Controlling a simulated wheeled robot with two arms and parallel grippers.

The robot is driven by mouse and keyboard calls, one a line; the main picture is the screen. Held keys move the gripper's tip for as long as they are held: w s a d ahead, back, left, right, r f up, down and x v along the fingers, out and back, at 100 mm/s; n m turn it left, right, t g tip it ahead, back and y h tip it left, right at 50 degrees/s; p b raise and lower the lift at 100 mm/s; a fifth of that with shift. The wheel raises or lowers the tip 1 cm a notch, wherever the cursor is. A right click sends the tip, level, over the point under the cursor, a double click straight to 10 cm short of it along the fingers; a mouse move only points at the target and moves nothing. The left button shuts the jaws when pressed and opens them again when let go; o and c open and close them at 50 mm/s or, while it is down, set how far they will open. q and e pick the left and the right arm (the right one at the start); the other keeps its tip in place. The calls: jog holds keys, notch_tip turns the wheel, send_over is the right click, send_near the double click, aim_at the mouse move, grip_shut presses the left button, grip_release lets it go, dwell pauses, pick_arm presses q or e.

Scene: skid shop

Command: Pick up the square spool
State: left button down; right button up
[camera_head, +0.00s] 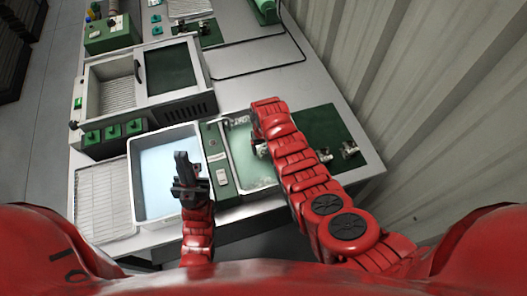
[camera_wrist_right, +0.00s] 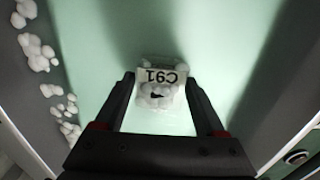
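In the right wrist view, a small whitish block (camera_wrist_right: 160,77) with an upside-down "C91" label and foam clumps on it sits in the pale green tub. It may be the square spool; the foam hides its full shape. My right gripper (camera_wrist_right: 160,88) is open, with its dark fingertips on either side of the block; I cannot tell if they touch it. In the head view my right arm covers this gripper over the foamy tub (camera_head: 248,170). My left gripper (camera_head: 187,168) stands in front of the blue tub (camera_head: 142,205); its finger gap is not clear.
A green control panel (camera_head: 215,158) stands between the two tubs. Small metal fittings (camera_head: 349,149) lie on the green mat (camera_head: 322,122) right of my right arm. A wire rack (camera_head: 104,204) is at the left, and a corrugated wall (camera_head: 420,90) bounds the right side.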

aim_at(263, 148)
grip_shut()
jog(key=shift+w+r, duration=0.1)
jog(key=shift+r, duration=0.1)
jog(key=shift+r, duration=0.45)
notch_tip(263, 148, up, 8)
jog(key=shift+r+b, duration=0.1)
jog(key=shift+b, duration=1.1)
jog(key=shift+r, duration=0.3)
